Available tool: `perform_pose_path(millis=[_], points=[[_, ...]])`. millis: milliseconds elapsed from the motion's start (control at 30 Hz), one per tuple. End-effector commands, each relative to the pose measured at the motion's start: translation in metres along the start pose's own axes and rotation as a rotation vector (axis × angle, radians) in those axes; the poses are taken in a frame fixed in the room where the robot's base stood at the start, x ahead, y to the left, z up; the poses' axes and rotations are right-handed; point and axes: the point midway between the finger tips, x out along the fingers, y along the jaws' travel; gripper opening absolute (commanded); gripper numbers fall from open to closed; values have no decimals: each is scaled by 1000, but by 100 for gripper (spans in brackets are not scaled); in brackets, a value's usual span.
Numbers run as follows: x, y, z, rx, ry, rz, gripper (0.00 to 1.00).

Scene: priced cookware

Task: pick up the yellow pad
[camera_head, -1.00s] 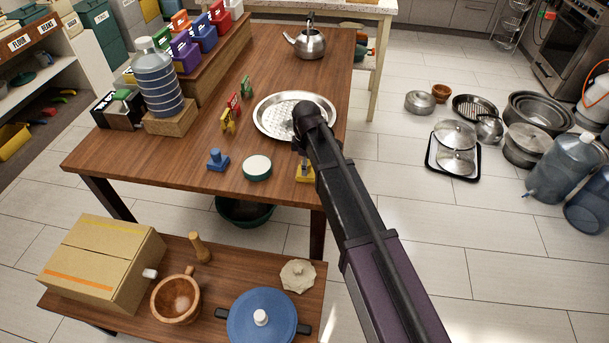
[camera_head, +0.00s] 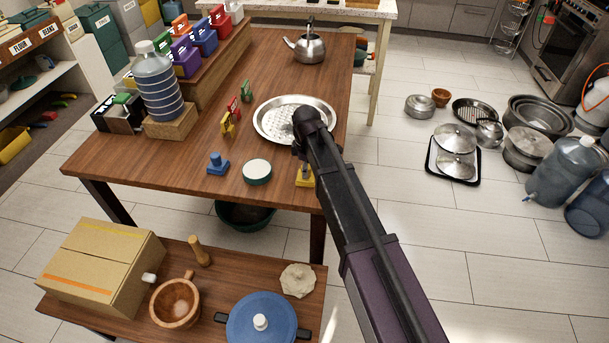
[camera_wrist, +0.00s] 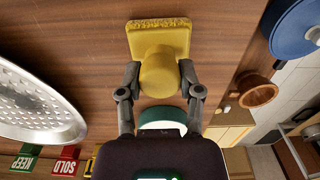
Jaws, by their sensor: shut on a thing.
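In the head view only part of the pad (camera_head: 305,177) shows at the table's near right edge, partly behind my arm. My gripper (camera_wrist: 158,72) has one finger on each side of the knob and is shut on it. I cannot tell whether the base touches the wooden table (camera_head: 120,160).
A green-rimmed round tin (camera_head: 257,171) and a blue pad (camera_head: 217,164) stand left of the yellow pad. A perforated metal tray (camera_head: 268,127) lies behind it. Small tags (camera_head: 229,122) stand further left. A lower bench with a blue pot (camera_head: 262,320) is in front.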

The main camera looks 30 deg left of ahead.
Motion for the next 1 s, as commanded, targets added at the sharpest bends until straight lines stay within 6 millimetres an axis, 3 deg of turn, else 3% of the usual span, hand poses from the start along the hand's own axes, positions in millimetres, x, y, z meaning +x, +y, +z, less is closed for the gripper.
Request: perform_pose_path(millis=[533,1000], points=[[-5,0,0,0,0,0,0],[-42,0,0,-1,0,0,0]])
